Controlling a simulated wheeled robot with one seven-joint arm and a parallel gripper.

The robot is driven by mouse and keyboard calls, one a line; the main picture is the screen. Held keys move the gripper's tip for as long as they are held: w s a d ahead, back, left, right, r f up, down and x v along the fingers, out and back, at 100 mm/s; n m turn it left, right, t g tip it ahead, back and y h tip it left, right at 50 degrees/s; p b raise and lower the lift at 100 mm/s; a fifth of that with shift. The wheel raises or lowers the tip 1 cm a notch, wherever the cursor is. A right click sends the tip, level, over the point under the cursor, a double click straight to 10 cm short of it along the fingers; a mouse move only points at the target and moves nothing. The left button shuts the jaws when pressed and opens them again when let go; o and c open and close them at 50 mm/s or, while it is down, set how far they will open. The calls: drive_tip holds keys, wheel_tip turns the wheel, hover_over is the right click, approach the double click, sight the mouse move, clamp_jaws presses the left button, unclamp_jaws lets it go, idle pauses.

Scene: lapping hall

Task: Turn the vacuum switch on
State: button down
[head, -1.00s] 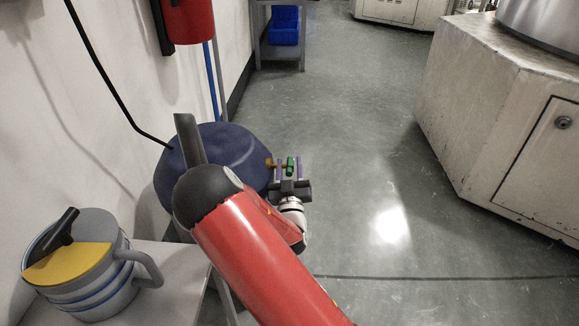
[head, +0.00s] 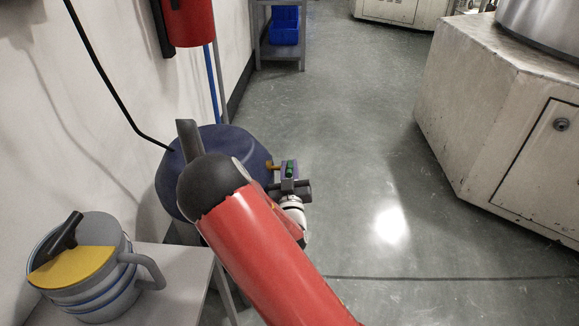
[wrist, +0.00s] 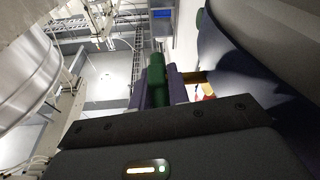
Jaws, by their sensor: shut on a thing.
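The vacuum (head: 240,143) is a dark blue, rounded body standing on the floor beside the wall. A yellow-brown stem (head: 272,166) sticks out of its right side, with a small green piece, seemingly the switch (head: 289,169), at its end. My gripper (head: 289,174) is at the vacuum's right side, its purple fingers shut on the green switch. In the wrist view the green switch (wrist: 157,82) is between the two fingers, and the blue vacuum body (wrist: 235,60) is at the right. My red arm hides part of the vacuum's front. I cannot read the switch's setting.
A grey jug with a yellow-topped lid (head: 92,268) stands on a small table (head: 182,268) at lower left. A black cord (head: 103,75) runs down the wall to the vacuum. A white machine cabinet (head: 490,120) is at the right. The floor (head: 350,130) between is clear.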

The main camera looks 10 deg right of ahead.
sight(291, 171)
drive_tip(key=g+p, duration=0.1)
drive_tip(key=r+g+p, duration=0.1)
drive_tip(key=g+p, duration=0.1)
drive_tip(key=shift+d+g+y, duration=0.1)
drive_tip(key=shift+g+y, duration=0.2)
drive_tip(key=g+y+p, duration=0.1)
drive_tip(key=g+p, duration=0.2)
drive_tip(key=shift+w+f+m, duration=0.1)
drive_tip(key=shift+m, duration=0.2)
drive_tip(key=shift+f+g+p, duration=0.2)
drive_tip(key=shift+g+p, duration=0.8)
drive_tip(key=shift+g, duration=0.4)
drive_tip(key=shift+f, duration=0.1)
drive_tip(key=c, duration=1.3)
unclamp_jaws()
drive_tip(key=shift+c, duration=0.2)
drive_tip(key=v, duration=0.8)
drive_tip(key=shift+w+d, duration=0.1)
